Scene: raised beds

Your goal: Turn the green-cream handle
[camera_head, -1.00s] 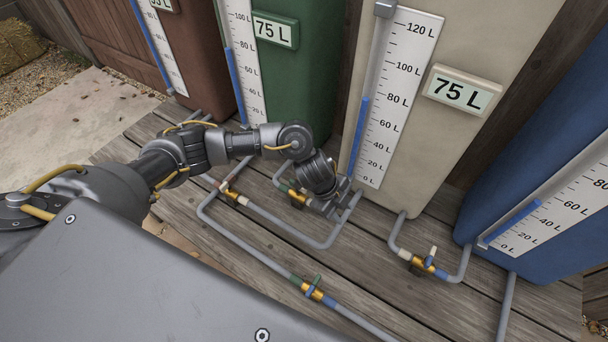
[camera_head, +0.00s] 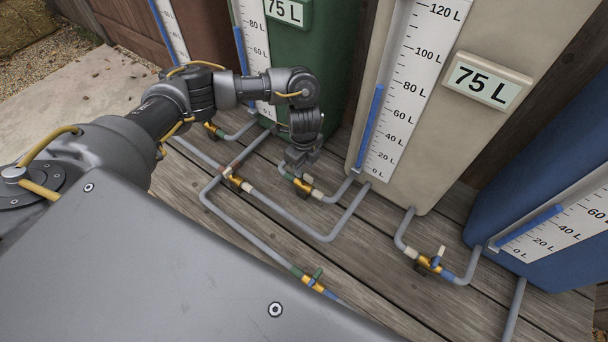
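The green-cream valve (camera_head: 303,187) lies on a grey pipe between the green tank (camera_head: 338,60) and the cream tank (camera_head: 455,120). It has a brass body with a green band on the left and a cream band on the right. Its handle is mostly hidden by my gripper. My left gripper (camera_head: 296,168) points down just above and behind the valve's left part. I cannot tell whether it touches the handle, and its fingers are too small and dark to read. My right gripper is not in view.
Other valves sit close by: a red-cream one (camera_head: 237,183) to the left, a green-blue one (camera_head: 313,281) in front, and a cream-blue one (camera_head: 430,262) to the right. Grey pipes cross the wooden deck (camera_head: 375,265). A blue tank (camera_head: 545,190) stands at right.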

